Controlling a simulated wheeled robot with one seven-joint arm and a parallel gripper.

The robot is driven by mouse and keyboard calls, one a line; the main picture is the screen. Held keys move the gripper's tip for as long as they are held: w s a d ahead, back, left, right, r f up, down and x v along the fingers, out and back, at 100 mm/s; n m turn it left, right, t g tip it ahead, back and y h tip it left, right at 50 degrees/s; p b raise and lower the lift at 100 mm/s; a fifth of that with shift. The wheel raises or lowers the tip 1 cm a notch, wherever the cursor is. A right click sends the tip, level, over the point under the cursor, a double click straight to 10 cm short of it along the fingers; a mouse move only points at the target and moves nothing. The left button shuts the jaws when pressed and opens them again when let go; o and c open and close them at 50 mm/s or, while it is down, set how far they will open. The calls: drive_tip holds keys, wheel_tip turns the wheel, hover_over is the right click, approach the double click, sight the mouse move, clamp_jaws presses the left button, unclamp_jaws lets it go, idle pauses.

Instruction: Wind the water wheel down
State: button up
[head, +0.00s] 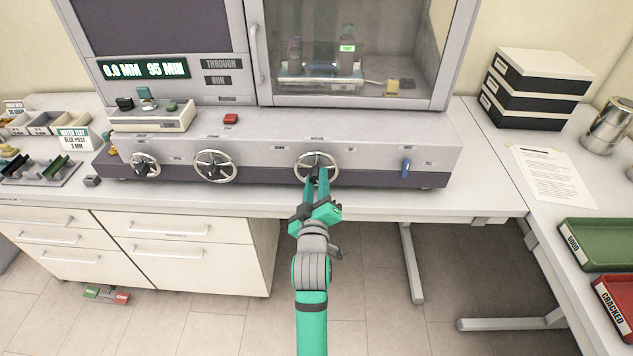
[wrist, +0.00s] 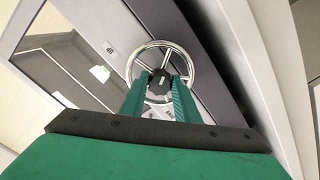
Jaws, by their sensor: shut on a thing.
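The machine front carries three silver handwheels in a row. The right one (head: 317,158) has a chrome rim, spokes and a dark hub. It also shows in the wrist view (wrist: 185,50). My gripper (head: 318,180) reaches it from the front and below, its green fingers shut on the dark hub (wrist: 160,82). Small labels sit by this wheel, but I cannot read them for certain. The middle handwheel (head: 215,166) and the left handwheel (head: 145,165) stand free. Behind the cabinet window (head: 352,50) is a fixture with a small green label.
A blue lever (head: 405,168) is right of the wheel. A red button (head: 231,118) sits on the ledge. Green (head: 598,245) and red (head: 618,302) trays lie on the right table. The floor below my arm is open.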

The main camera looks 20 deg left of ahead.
drive_tip(key=o, duration=1)
drive_tip(key=shift+o, duration=0.2)
drive_tip(key=v, duration=1.1)
